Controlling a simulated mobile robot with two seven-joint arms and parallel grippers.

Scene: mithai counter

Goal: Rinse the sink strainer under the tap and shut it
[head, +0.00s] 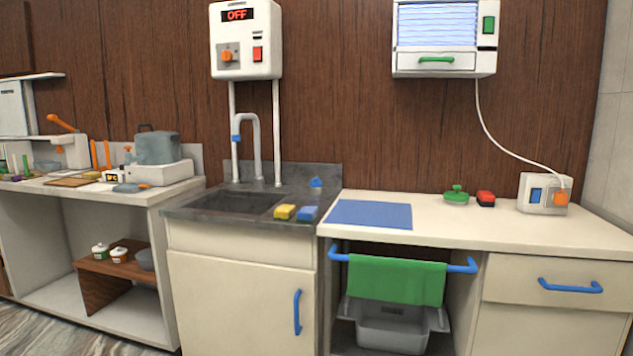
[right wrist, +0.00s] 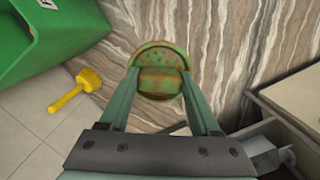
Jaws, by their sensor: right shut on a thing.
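My right gripper (right wrist: 160,88) is shut on the round sink strainer (right wrist: 158,58), seen in the right wrist view. The strainer is green with brown-orange patches and a raised bar across it. It is held above the floor. In the head view the white gooseneck tap (head: 257,140) with a blue part (head: 236,138) rises behind the dark sink (head: 232,206). No water shows under the spout. Neither gripper is in the head view, and my left gripper shows in neither view.
Yellow (head: 285,212) and blue (head: 307,213) sponges lie at the sink's right front edge. A white heater reading OFF (head: 245,45) hangs above. In the wrist view, a green bin (right wrist: 60,45) and yellow brush (right wrist: 75,90) are on the floor at left.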

